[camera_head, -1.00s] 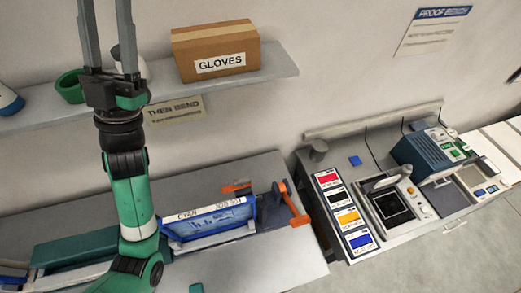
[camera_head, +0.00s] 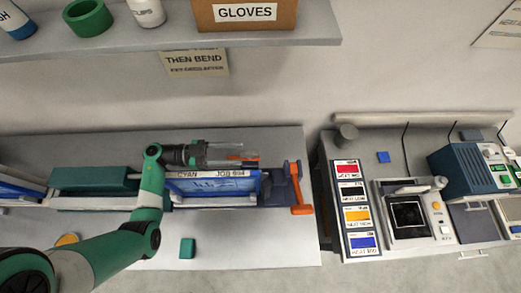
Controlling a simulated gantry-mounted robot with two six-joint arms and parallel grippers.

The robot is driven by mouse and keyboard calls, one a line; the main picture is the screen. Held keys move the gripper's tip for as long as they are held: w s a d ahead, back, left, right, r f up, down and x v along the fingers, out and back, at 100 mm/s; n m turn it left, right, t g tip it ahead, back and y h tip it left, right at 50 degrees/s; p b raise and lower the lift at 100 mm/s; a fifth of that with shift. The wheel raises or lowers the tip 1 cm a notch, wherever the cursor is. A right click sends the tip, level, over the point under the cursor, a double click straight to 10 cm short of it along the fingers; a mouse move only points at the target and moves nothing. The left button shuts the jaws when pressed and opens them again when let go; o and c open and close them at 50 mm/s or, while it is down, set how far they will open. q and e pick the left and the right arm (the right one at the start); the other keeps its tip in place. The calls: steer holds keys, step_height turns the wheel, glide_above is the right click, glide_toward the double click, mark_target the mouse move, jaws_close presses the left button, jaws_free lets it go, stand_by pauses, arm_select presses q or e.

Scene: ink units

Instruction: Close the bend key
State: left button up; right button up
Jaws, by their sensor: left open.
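A blue plate labelled CYAN JOB (camera_head: 212,187) sits in a bending fixture on the bench. A small orange bar (camera_head: 242,158) lies behind the plate's top edge. A larger orange lever (camera_head: 298,189) stands at the fixture's right end. I cannot tell which orange part is the bend key. My left gripper (camera_head: 254,155) points right above the back of the plate. It is open, with the orange bar showing around its fingertips; contact cannot be told. My right gripper is not in view.
A shelf (camera_head: 140,35) above holds a GLOVES box (camera_head: 245,14), a green ring (camera_head: 88,17) and bottles. A green block (camera_head: 187,248) lies on the front of the bench. Ink swatches (camera_head: 353,216) and proofing machines stand at the right.

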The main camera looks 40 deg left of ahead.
mark_target(256, 153)
arm_select(q)
steer(key=b+x, duration=0.1)
steer(key=x, duration=0.6)
steer(key=shift+w+f+b, duration=0.1)
steer(key=shift+f+b, duration=0.05)
steer(key=shift+b, duration=0.2)
steer(key=shift+w+d, duration=0.35)
steer(key=shift+w, duration=0.05)
jaws_close()
stand_by(0.5)
